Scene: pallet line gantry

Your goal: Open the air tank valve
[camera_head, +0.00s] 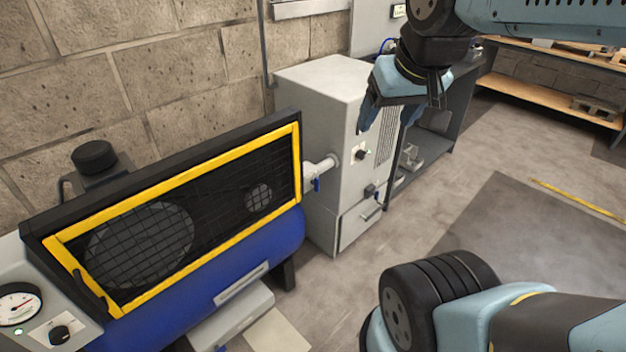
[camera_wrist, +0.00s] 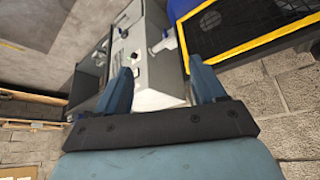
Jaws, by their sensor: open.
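The air tank is a blue cylinder (camera_head: 262,250) under a black, yellow-edged mesh guard at the left of the head view. A pale pipe (camera_head: 322,168) joins its end to a grey cabinet. A small blue valve handle (camera_head: 317,184) hangs down at this pipe; the pipe and handle also show near the top of the wrist view (camera_wrist: 166,34). My gripper (camera_head: 385,122) is open and empty, in front of the cabinet's upper part, to the right of and above the handle. Its two blue fingers are spread in the wrist view (camera_wrist: 160,68). Nothing touches the valve.
The grey cabinet (camera_head: 318,100) stands beside the tank, with a knob and drawer on its front. A gauge panel (camera_head: 25,305) is at the lower left. A dark bench (camera_head: 440,130) and wooden shelves (camera_head: 550,80) stand farther back. Open floor (camera_head: 520,230) lies right.

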